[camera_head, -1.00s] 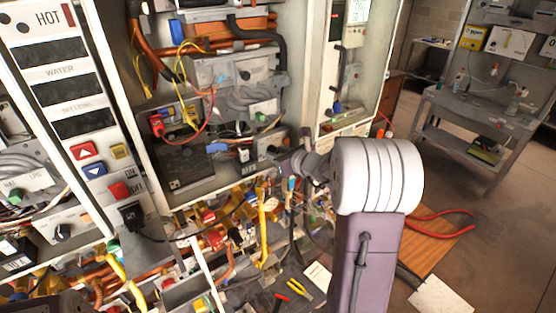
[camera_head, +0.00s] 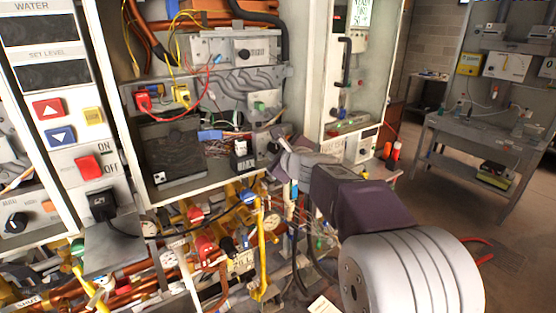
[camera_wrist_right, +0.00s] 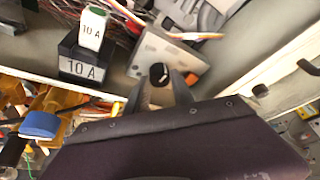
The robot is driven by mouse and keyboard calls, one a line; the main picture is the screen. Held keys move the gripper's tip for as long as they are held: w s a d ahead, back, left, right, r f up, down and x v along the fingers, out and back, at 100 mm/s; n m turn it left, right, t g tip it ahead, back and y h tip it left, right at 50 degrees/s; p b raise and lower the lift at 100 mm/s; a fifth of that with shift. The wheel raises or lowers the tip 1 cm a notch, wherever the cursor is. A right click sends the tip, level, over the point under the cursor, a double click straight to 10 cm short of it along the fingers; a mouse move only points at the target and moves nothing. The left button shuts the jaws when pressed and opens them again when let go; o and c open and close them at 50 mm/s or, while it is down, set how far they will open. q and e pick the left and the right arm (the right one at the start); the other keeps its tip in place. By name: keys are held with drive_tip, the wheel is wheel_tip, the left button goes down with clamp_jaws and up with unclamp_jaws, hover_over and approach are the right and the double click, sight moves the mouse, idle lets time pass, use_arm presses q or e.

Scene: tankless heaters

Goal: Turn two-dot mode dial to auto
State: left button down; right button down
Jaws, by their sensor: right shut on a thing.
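My right gripper (camera_wrist_right: 160,82) is shut on a dark round dial (camera_wrist_right: 158,72) on a grey panel (camera_wrist_right: 170,55), shown in the right wrist view. In the head view the gripper (camera_head: 278,150) reaches the lower right of the open middle cabinet, and its fingers and wrist mostly cover that dial. The panel (camera_head: 263,140) shows only partly there. Dot marks and mode lettering on the dial are too small or hidden to read. Another black dial (camera_head: 243,54) sits on a grey box higher in the cabinet. My left gripper is not in view.
A black 10 A block (camera_wrist_right: 82,62) stands left of the gripped dial, with a green-topped piece (camera_wrist_right: 92,27) by it. Yellow valves and copper pipes (camera_head: 215,240) crowd the space below the cabinet. A white heater case (camera_head: 370,80) stands at right.

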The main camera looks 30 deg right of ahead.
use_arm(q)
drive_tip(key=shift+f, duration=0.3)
use_arm(e)
drive_tip(key=shift+r, duration=0.1)
drive_tip(key=c, duration=1.5)
unclamp_jaws()
drive_tip(key=o, duration=0.4)
drive_tip(key=shift+w, duration=0.1)
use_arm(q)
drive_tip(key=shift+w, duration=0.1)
